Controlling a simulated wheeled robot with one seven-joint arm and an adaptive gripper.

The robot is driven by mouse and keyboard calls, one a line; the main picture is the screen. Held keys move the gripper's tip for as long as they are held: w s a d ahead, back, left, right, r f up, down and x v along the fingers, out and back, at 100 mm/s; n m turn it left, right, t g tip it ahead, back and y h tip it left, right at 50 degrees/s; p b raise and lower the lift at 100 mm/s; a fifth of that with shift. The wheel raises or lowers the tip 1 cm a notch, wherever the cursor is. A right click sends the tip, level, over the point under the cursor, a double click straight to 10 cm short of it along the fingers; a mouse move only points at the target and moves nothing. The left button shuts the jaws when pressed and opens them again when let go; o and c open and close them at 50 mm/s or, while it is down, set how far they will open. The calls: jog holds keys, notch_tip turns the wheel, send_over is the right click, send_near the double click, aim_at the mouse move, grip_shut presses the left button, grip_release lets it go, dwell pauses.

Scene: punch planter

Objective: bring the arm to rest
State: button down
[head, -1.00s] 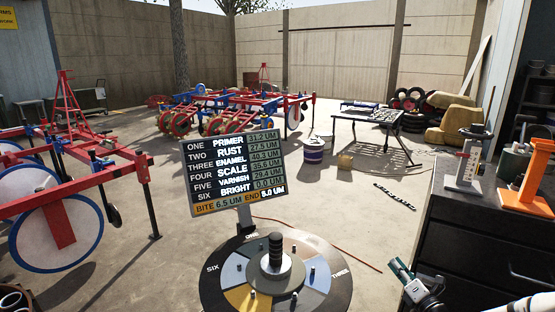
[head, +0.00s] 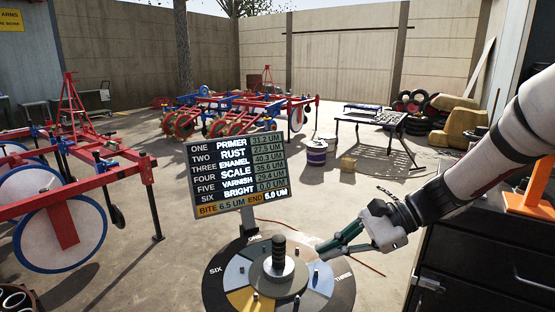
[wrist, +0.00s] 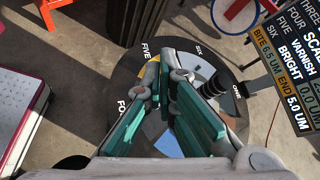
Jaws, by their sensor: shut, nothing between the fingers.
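My gripper (head: 338,238) is at the right of the round dial table in the head view, its green-padded fingers pointing left toward the dial's rim. In the wrist view my gripper (wrist: 172,104) is shut and empty, with the dial partly hidden behind its fingers. The dial table (head: 342,294) has coloured sectors, short pegs and a dark ribbed knob (head: 279,252) at its middle. My white arm reaches in from the upper right. I cannot tell how high the gripper is above the dial.
A sign board (head: 238,178) with layer readings stands behind the dial. A dark drawer cabinet (head: 475,255) with an orange stand (head: 530,203) is at right. Red and blue farm machinery (head: 85,185) stands at left. Open concrete floor lies beyond the dial.

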jog(key=s+r+n+g+h, duration=0.1)
jog(key=s+r+n+h, duration=0.2)
jog(key=s, duration=0.6)
jog(key=s+r+n+g+h, duration=0.15)
jog(key=s+n+h, duration=0.3)
jog(key=s, duration=0.45)
jog(key=s+d+n+t+h, duration=0.1)
jog(key=s+d+n+h, duration=0.1)
jog(key=s+d+n, duration=0.3)
jog(key=s+d+n+t+h, duration=0.15)
jog(key=s+d, duration=0.25)
jog(key=s, duration=0.4)
notch_tip(320, 180, up, 24)
jog(key=t+p, duration=0.3)
jog(key=p, duration=1.9)
jog(key=shift+a+f+t+h, duration=0.15)
jog(key=shift+f+t+h, duration=0.05)
jog(key=shift+t+h, duration=0.2)
jog(key=c, duration=2.3)
grip_release()
jog(key=shift+w, duration=0.1)
